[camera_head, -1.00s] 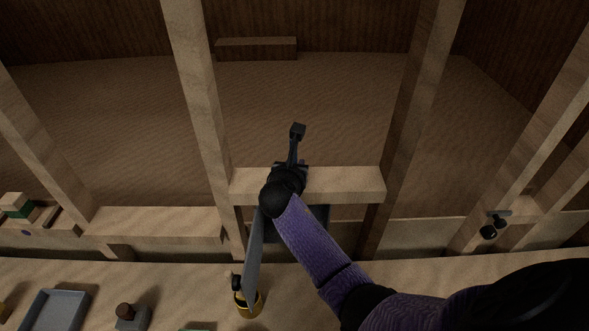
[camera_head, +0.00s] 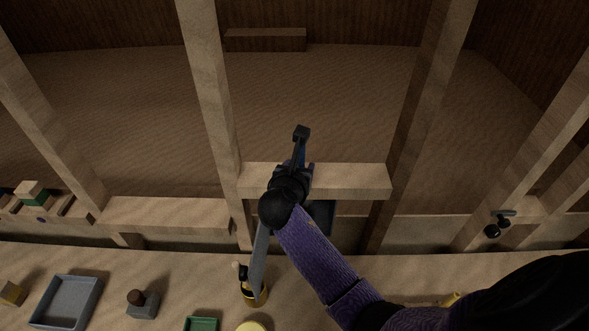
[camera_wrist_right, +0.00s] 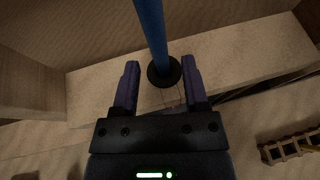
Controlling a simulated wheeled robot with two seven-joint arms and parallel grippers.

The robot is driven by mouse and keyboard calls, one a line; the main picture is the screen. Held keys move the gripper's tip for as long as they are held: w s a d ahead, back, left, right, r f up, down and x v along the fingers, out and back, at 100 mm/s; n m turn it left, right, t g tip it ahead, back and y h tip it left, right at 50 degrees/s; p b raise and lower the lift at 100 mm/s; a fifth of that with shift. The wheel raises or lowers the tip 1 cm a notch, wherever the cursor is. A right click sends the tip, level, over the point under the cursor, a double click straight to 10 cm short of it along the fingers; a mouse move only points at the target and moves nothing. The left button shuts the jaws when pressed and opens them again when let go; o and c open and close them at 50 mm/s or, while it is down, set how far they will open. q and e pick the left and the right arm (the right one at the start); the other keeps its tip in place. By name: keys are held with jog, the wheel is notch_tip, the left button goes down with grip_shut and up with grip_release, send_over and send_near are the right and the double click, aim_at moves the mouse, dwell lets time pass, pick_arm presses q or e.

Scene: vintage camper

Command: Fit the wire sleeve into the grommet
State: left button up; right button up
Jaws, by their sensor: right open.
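The wire sleeve, a long blue rod (camera_wrist_right: 152,30), meets a black ring, the grommet (camera_wrist_right: 164,71), on the wooden crosspiece in the right wrist view. Its lower end appears to be inside the ring; how deep it goes is hidden. My right gripper (camera_wrist_right: 159,66) is open, with one finger on each side of the ring and visible gaps to the sleeve. In the head view my right gripper (camera_head: 301,150) is over the crosspiece (camera_head: 350,180). Only a little blue shows beside it, and the grommet is hidden there. My left gripper is not in view.
Upright posts (camera_head: 210,90) and (camera_head: 425,110) flank the crosspiece. On the bench in front are a grey tray (camera_head: 68,302), a grey block with a dark knob (camera_head: 143,304), a green tray (camera_head: 201,324) and a yellow container (camera_head: 254,291). A dark fixture (camera_head: 497,226) sits at right.

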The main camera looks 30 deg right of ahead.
jog(key=p+v, duration=0.1)
jog(key=v, duration=0.6)
jog(key=shift+s, duration=0.1)
